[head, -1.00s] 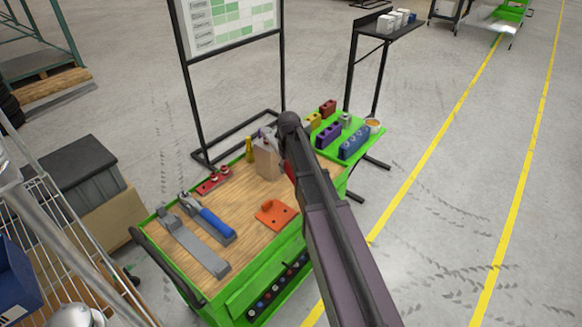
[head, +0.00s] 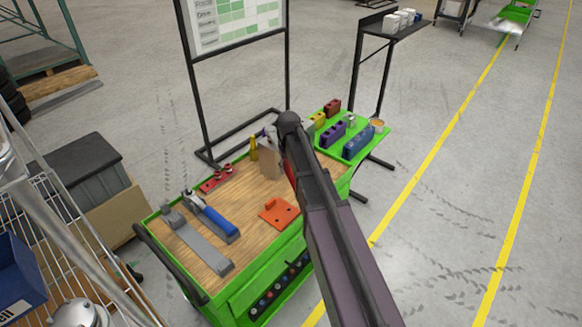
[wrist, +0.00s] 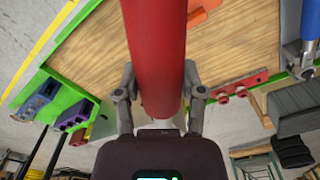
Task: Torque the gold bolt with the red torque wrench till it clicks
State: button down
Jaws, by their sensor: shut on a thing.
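The red torque wrench (wrist: 160,40) fills the middle of the wrist view as a thick red cylinder. My gripper (wrist: 158,95) has a finger on each side of it and is shut on it, above the wooden cart top. In the head view my arm hides the gripper, and only a sliver of red wrench (head: 291,174) shows beside the arm. The working end of the wrench is out of sight. I cannot make out the gold bolt in any view.
The green cart (head: 238,288) carries a blue-handled tool (head: 215,220), a grey bar (head: 198,243), an orange plate (head: 279,212) and a red rack (head: 216,180). Coloured blocks (head: 332,135) stand on its side shelf. A wire rack (head: 62,232) stands left. Floor to the right is clear.

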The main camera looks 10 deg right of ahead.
jog(key=shift+a+m, duration=0.6)
jog(key=shift+a, duration=0.65)
jog(key=shift+a+m, duration=0.6)
jog(key=shift+a, duration=0.6)
dwell(1.3)
jog(key=shift+r+p, duration=1.05)
dwell(1.4)
jog(key=shift+r+p, duration=2.4)
